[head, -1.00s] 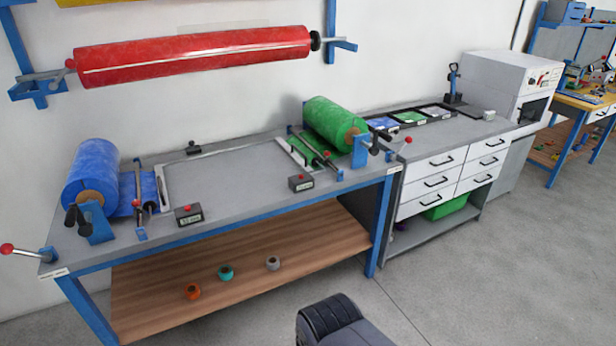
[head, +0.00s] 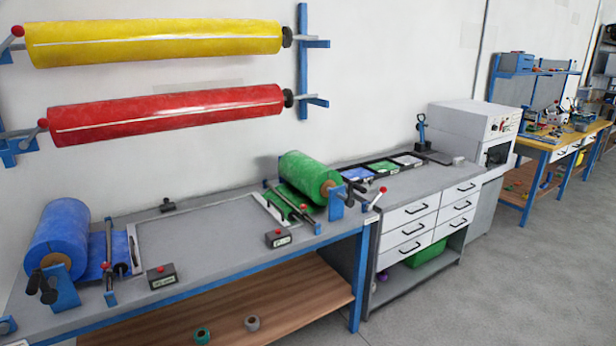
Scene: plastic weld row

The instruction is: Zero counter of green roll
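The green roll (head: 309,176) sits on its blue bracket at the right end of the grey work table (head: 215,245). A short green sheet (head: 290,203) hangs from it under a bar. A small dark counter box (head: 278,239) with a red button and a pale display stands on the table in front of the green roll; its digits are too small to read. A similar counter box (head: 161,276) stands near the blue roll (head: 58,240) at the left end. My gripper is not in view.
Red (head: 165,114) and yellow (head: 152,43) rolls hang on the wall above the table. A drawer cabinet (head: 425,220) adjoins the table on the right. Coloured trays (head: 384,167) lie on its top. The floor (head: 500,290) at right front is clear.

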